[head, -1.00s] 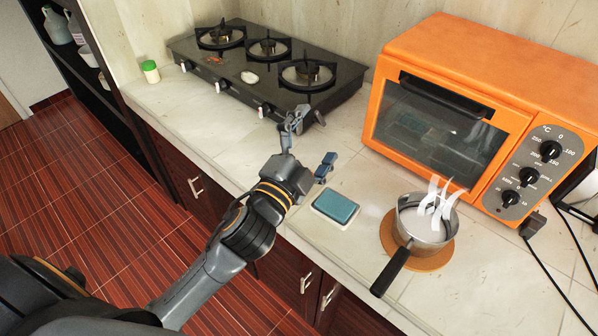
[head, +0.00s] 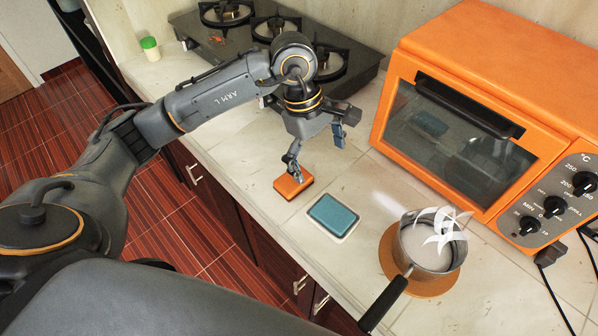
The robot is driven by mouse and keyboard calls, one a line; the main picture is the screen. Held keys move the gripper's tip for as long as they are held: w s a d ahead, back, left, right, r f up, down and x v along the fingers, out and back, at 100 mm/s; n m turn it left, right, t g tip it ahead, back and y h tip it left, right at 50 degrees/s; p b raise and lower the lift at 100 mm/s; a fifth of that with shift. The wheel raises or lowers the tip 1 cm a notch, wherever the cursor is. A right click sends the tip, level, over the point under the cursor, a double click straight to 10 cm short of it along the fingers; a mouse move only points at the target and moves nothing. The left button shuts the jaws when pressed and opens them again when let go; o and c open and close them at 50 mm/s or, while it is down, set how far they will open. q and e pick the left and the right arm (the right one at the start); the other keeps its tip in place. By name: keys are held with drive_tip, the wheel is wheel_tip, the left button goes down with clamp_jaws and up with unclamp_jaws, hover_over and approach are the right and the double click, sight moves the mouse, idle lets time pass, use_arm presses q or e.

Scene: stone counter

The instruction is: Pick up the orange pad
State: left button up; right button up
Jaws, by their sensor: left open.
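The orange pad (head: 291,188) is a small block with a dark layer, on the pale counter near its front edge. My left gripper (head: 317,150) comes down from above, open, with its two fingers spread apart. One finger is just above the pad and overlaps its upper edge in the picture; I cannot tell if it touches. The other finger is to the right, over bare counter. Nothing is held between the fingers. My right gripper is not in view.
A teal pad on a pale tray (head: 350,233) lies right of the orange pad. A steaming pot (head: 428,252) stands on a round brown mat (head: 388,262), its handle toward the front edge. An orange oven (head: 480,60) and a black gas hob (head: 345,84) stand behind.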

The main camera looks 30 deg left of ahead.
use_arm(q)
drive_tip(key=w+a+y, duration=0.2)
drive_tip(key=a+y, duration=0.1)
drive_tip(key=a, duration=0.4)
drive_tip(key=p, duration=0.2)
hover_over(293, 182)
drive_tip(key=w, duration=0.1)
drive_tip(key=f, duration=0.7)
drive_tip(key=shift+w+a, duration=0.1)
drive_tip(key=shift+a, duration=0.1)
drive_tip(key=f, duration=0.1)
drive_tip(key=f+p, duration=0.1)
drive_tip(key=f, duration=0.1)
drive_tip(key=f+p, duration=0.1)
drive_tip(key=shift+s+f, duration=0.25)
drive_tip(key=shift+f, duration=0.05)
drive_tip(key=shift+w+f, duration=0.1)
drive_tip(key=shift+f, duration=0.45)
drive_tip(key=c, duration=0.8)
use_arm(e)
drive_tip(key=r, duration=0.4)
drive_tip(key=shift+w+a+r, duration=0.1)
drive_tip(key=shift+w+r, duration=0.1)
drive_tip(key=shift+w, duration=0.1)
